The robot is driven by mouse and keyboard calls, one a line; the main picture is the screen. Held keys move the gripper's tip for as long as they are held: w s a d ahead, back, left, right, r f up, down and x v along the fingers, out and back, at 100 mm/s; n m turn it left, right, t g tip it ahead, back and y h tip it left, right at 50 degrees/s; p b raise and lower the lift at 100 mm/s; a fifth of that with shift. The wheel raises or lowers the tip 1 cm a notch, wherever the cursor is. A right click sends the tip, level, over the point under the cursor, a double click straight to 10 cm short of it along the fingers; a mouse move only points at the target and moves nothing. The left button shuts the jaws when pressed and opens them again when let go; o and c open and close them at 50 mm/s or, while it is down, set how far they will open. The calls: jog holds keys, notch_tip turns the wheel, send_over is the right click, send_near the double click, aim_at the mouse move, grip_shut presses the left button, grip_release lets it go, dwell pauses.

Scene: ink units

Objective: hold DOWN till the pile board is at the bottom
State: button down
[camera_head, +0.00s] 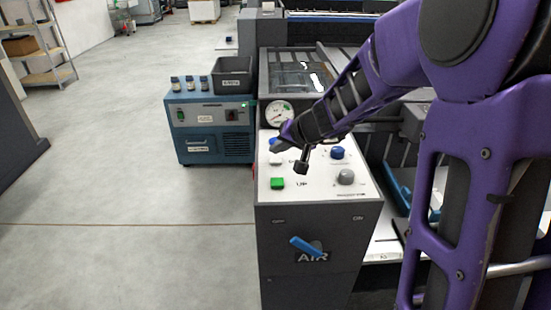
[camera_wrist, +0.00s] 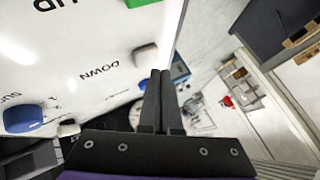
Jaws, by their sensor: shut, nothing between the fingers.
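The control panel (camera_head: 312,190) tops a dark cabinet. A white button (camera_head: 276,159) sits on its left side, beyond the green button (camera_head: 277,183) marked UP. In the wrist view, the white button (camera_wrist: 145,55) is beside the word DOWN, and the green button (camera_wrist: 140,2) is at the top edge. My gripper (camera_head: 277,147) is shut and empty above the panel's left edge, by the white button. In the wrist view, its closed fingers (camera_wrist: 160,75) end just beside that button; I cannot tell whether they touch it. I cannot make out the pile board.
A blue knob (camera_head: 337,153) and a grey knob (camera_head: 346,176) stand on the panel's right. A gauge (camera_head: 279,113) is behind my gripper. A blue AIR lever (camera_head: 308,248) is on the cabinet front. A teal unit (camera_head: 210,130) stands behind left; the left floor is clear.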

aim_at(278, 161)
jog(key=shift+f, duration=0.2)
dwell(0.4)
jog(key=shift+f, duration=0.25)
jog(key=shift+f, duration=0.5)
dwell(1.4)
jog(key=shift+r, duration=0.15)
dwell(1.9)
jog(key=shift+r+p, duration=0.5)
jog(key=shift+r, duration=0.25)
jog(key=shift+r+p, duration=1.8)
jog(key=shift+r, duration=0.75)
